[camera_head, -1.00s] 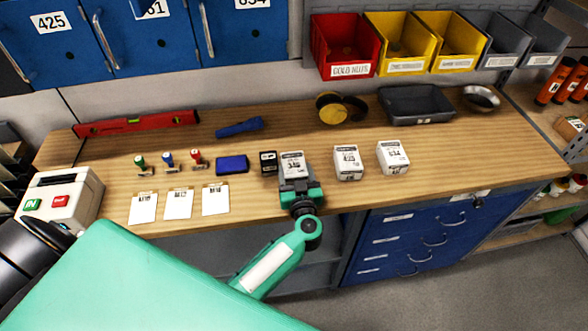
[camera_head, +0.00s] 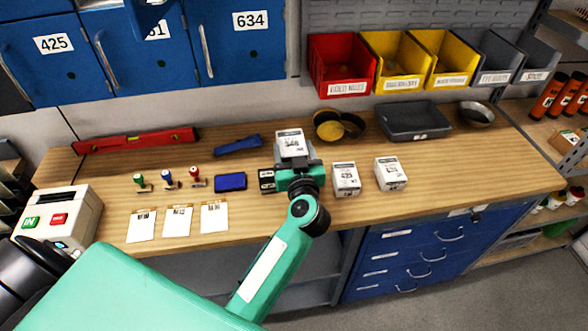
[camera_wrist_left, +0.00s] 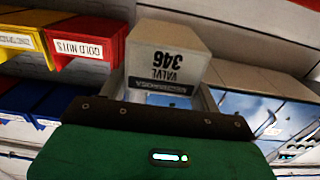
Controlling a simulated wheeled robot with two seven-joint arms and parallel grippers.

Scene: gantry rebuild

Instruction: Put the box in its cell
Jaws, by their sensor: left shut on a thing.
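My left gripper (camera_head: 296,166) is shut on a white box (camera_head: 291,143) and holds it up over the worktop, past the front row of things. In the left wrist view the box (camera_wrist_left: 167,60) sits between the fingers, with its print "346" and "VALVE" upside down. Two similar white boxes, one marked 423 (camera_head: 346,178) and one that seems marked 634 (camera_head: 390,174), stand on the worktop to the right. Blue lockers with number plates, 425 (camera_head: 65,65), one partly hidden ending in 1, and 634 (camera_head: 240,50), hang at the upper left. My right gripper is not in view.
Red (camera_head: 342,68) and yellow bins hang behind.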

